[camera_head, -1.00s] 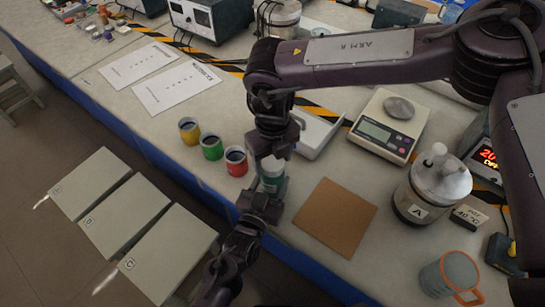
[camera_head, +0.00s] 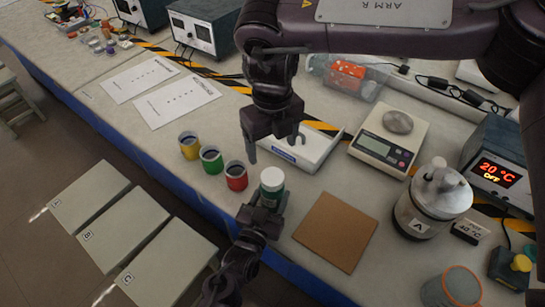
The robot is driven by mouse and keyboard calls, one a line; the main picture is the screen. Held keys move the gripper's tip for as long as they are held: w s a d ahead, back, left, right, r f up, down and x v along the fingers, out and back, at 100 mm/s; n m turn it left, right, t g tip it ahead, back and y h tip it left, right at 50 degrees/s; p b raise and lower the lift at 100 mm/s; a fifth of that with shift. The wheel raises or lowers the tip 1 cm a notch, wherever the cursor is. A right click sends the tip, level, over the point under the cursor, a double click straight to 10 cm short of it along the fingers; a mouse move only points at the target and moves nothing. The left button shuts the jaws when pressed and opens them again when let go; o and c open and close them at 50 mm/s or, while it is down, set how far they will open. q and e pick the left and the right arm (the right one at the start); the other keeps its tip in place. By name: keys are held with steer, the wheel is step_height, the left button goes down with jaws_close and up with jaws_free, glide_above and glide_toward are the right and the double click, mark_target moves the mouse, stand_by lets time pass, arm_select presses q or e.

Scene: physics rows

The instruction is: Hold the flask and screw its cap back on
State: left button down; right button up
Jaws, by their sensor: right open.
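The flask (camera_head: 271,198), a small green bottle with a pale label, stands upright near the front edge of the bench. A pale round cap (camera_head: 271,178) sits on its top; I cannot tell how tightly it is screwed. My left gripper (camera_head: 264,209) comes from below and is shut around the flask's lower body, partly hiding it. My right gripper (camera_head: 273,150) hangs above and behind the flask, open and empty, its fingers pointing down and clear of the cap.
Yellow (camera_head: 189,146), green (camera_head: 211,159) and red (camera_head: 236,176) cups stand left of the flask. A brown square mat (camera_head: 335,232) lies to its right. A white tray (camera_head: 310,155), a scale (camera_head: 388,140) and a lidded container (camera_head: 428,207) stand beyond. A mug (camera_head: 452,288) is at lower right.

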mark_target(268, 204)
steer(key=shift+r, duration=0.8)
arm_select(q)
steer(key=shift+c, duration=2.3)
jaws_free()
steer(key=b+v, duration=0.1)
steer(key=v, duration=0.6)
steer(key=shift+s+a, duration=0.15)
steer(key=shift+s, duration=0.25)
arm_select(e)
steer(key=shift+f, duration=0.65)
